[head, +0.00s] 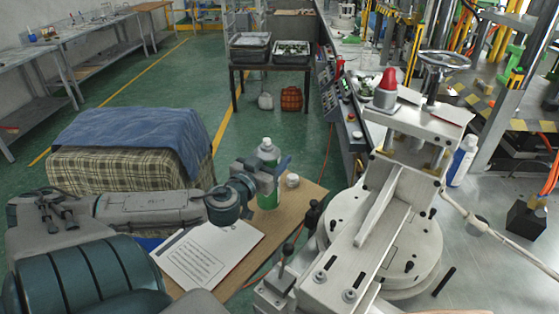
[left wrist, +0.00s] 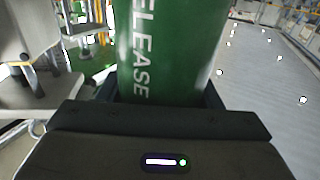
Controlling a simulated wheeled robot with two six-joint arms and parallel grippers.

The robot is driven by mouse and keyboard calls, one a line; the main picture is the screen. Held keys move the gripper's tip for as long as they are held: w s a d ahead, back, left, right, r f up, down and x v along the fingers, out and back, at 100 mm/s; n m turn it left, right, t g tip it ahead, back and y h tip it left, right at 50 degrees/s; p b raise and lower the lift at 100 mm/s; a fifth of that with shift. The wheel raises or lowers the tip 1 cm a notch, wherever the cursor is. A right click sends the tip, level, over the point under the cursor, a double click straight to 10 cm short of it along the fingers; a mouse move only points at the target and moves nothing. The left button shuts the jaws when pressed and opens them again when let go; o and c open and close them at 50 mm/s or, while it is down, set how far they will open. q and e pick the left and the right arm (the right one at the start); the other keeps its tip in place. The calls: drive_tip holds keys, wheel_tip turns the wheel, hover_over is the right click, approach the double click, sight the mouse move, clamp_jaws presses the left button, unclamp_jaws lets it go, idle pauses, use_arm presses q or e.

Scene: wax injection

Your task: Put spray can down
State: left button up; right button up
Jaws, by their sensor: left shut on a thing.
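The green spray can (head: 268,151) with a white top is upright at the left part of the wooden table (head: 300,209). My left gripper (head: 270,172) is shut around the can's body. In the left wrist view the green can (left wrist: 168,50) fills the middle, with the letters "ELEASE" on its side, between the dark fingers of the gripper (left wrist: 160,95). My right gripper is not in view.
A printed sheet (head: 208,256) lies on the table in front of the can. A small white jar (head: 292,180) stands close to its right. The wax machine (head: 385,215) stands right of the table. A cloth-covered box (head: 125,165) is at the left.

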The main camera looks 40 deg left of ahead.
use_arm(q)
drive_tip(key=w+a+f+p, duration=0.1)
drive_tip(key=w+a+f, duration=0.1)
drive_tip(key=w+f, duration=0.2)
drive_tip(key=shift+x, duration=1.2)
drive_tip(key=o, duration=1.2)
drive_tip(key=shift+a, duration=0.1)
drive_tip(key=shift+s, duration=0.1)
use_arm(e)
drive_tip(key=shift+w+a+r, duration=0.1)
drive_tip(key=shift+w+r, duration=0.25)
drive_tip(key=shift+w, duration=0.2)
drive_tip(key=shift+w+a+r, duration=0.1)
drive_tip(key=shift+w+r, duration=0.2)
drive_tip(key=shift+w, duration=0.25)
